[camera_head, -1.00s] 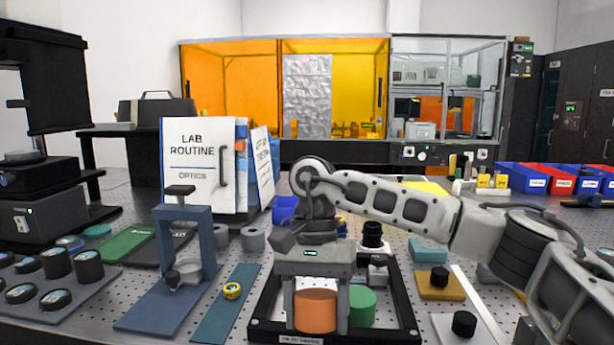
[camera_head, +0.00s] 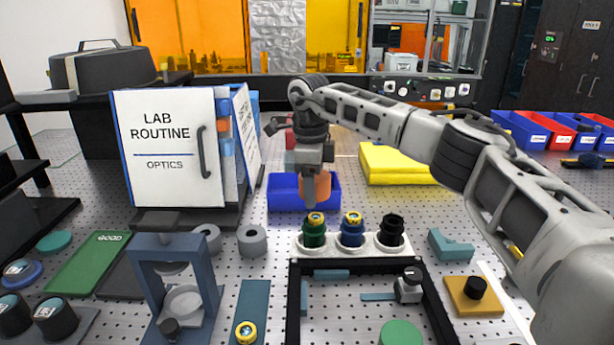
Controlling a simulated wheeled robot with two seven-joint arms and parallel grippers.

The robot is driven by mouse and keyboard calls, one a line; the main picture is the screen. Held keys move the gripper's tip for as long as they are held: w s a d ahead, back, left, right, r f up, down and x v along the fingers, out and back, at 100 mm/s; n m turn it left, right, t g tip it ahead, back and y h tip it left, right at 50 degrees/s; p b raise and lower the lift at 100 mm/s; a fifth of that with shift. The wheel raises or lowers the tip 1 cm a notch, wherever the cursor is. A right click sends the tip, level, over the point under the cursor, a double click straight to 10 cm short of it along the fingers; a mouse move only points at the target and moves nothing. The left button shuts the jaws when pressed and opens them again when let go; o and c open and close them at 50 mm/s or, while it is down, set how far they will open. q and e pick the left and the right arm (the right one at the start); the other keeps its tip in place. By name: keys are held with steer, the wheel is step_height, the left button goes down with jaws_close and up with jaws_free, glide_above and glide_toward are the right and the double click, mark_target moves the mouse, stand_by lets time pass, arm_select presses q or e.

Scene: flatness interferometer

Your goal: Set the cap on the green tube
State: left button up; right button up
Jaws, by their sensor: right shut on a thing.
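My right gripper (camera_head: 316,194) is shut on an orange cylinder (camera_head: 323,186), which is partly hidden behind a finger. It holds the cylinder in front of a blue bin (camera_head: 283,194), behind and above a white rack. In the rack stand a green tube (camera_head: 314,235) at the left, a blue tube (camera_head: 351,235) in the middle and a black one (camera_head: 391,233) at the right. The green and blue tubes each have a yellow ring on top. A green cylinder (camera_head: 401,333) is at the bottom edge, inside a black frame. I cannot tell which thing is the cap. My left gripper is not in view.
The black frame (camera_head: 294,305) lies in front of the rack. A blue-grey stand (camera_head: 165,255) and the lab binder (camera_head: 160,190) stand to the left. A yellow stack (camera_head: 395,162) lies behind, right of the gripper. Perforated bench shows between things.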

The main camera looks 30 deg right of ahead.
mark_target(312, 216)
steer(key=shift+s+f, duration=0.2)
steer(key=shift+f, duration=0.4)
steer(key=shift+f+b, duration=0.45)
steer(key=shift+f, duration=1)
steer(key=shift+w+f, duration=0.1)
steer(key=shift+f, duration=0.1)
steer(key=shift+p, duration=0.5)
steer(key=shift+f+b, duration=0.95)
steer(key=shift+f, duration=1)
steer(key=o, duration=1.1)
